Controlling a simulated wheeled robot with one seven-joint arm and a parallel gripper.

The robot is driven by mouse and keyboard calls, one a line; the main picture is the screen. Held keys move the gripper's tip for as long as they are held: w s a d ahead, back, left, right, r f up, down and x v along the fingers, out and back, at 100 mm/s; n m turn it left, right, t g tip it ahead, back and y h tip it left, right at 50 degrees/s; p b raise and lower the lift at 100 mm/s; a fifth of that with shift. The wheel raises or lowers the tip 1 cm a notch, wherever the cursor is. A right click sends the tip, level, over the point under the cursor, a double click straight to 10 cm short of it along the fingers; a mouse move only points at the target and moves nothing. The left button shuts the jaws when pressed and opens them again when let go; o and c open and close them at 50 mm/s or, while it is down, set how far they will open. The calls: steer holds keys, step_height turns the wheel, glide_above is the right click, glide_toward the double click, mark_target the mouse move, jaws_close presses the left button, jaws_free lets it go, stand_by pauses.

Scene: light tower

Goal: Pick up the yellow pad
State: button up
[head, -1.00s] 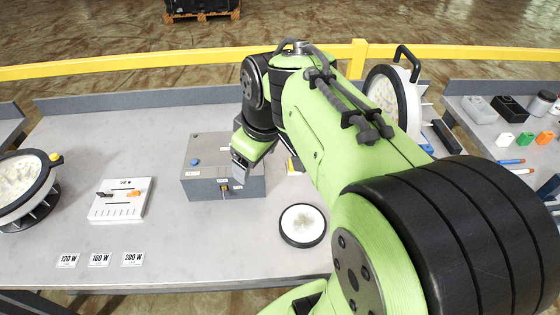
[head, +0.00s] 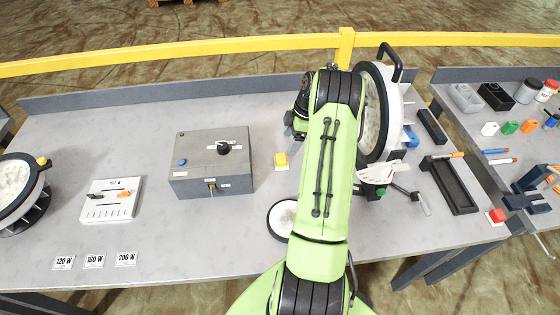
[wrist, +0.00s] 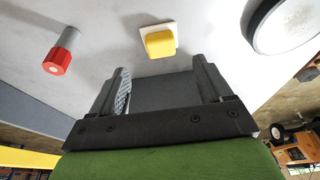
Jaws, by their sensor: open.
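The yellow pad (head: 281,160) sits on a small white base on the grey table, right of the grey control box. It also shows in the wrist view (wrist: 159,41), at the upper middle, in full view. My gripper (wrist: 164,82) is open, with its two fingers apart and nothing between them. In the wrist view the pad lies beyond the fingertips, roughly in line with the gap, and apart from them. In the head view my arm is just right of the pad and its links hide most of the gripper.
The grey control box (head: 212,162) with a black knob stands left of the pad. A large round lamp (head: 375,105) stands right of my arm. A round white disc (head: 281,219) lies nearer. The wrist view shows a red-ended grey cylinder (wrist: 61,54). Bare table lies behind the pad.

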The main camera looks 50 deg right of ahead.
mark_target(282, 157)
steer(key=x, duration=0.8)
steer(key=shift+w+a+f, duration=0.15)
steer(key=shift+a+f, duration=0.05)
steer(key=shift+f, duration=0.05)
steer(key=c, duration=1.2)
steer(key=shift+o, duration=0.2)
step_height(282, 157, up, 10)
steer(key=o, duration=0.5)
steer(key=shift+c, duration=1.5)
